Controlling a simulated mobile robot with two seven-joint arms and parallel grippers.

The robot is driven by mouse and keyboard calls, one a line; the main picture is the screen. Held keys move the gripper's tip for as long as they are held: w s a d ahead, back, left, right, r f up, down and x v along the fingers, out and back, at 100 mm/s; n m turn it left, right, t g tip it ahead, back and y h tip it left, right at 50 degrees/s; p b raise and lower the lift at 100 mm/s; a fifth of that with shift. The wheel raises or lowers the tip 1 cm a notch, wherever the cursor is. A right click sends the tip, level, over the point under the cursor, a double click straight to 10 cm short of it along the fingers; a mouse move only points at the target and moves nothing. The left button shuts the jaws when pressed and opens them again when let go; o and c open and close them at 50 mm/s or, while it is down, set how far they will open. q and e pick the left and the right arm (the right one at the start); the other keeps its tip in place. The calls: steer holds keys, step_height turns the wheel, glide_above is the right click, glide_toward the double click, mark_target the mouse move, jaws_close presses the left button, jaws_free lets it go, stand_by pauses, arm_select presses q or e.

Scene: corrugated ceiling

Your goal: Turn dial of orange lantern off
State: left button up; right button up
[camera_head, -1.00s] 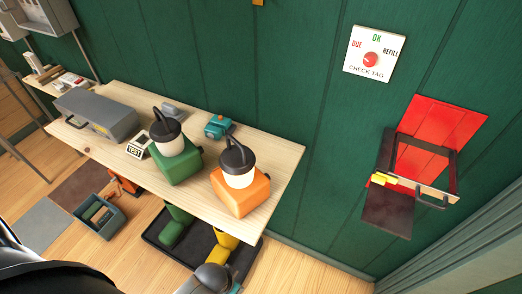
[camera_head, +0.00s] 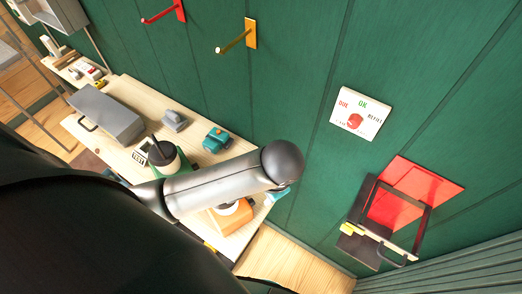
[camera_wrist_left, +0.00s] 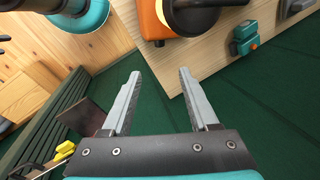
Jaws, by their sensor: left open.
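The orange lantern (camera_head: 236,216) stands on the wooden table, mostly hidden behind my left arm in the head view. Its orange body (camera_wrist_left: 154,22) and black top show at the upper edge of the left wrist view. A small dark knob-like part (camera_wrist_left: 158,43) shows low on the orange body; I cannot tell for sure that it is the dial. My left gripper (camera_wrist_left: 158,74) is open and empty, its fingers pointing toward the lantern, apart from it and just off the table's edge. In the head view its fingers are hidden. My right gripper is not in view.
A green lantern (camera_head: 163,158) stands left of the orange one. A teal device (camera_head: 216,140), a grey toolbox (camera_head: 106,114) and a TEST sign (camera_head: 139,157) are on the table (camera_wrist_left: 219,62). The green wall carries hooks (camera_head: 250,33) and a check tag dial (camera_head: 355,120).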

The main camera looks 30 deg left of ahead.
arm_select(q)
glide_toward(253, 201)
steer(key=b+x, duration=0.2)
steer(key=x, duration=0.5)
steer(key=shift+a+f, duration=0.1)
steer(key=shift+f, duration=0.2)
steer(key=shift+w+a+f, duration=0.15)
steer(key=shift+f, duration=0.5)
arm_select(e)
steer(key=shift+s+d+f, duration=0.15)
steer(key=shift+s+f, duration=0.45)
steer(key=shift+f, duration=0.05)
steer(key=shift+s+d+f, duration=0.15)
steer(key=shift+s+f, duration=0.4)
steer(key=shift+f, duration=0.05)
arm_select(q)
jaws_close()
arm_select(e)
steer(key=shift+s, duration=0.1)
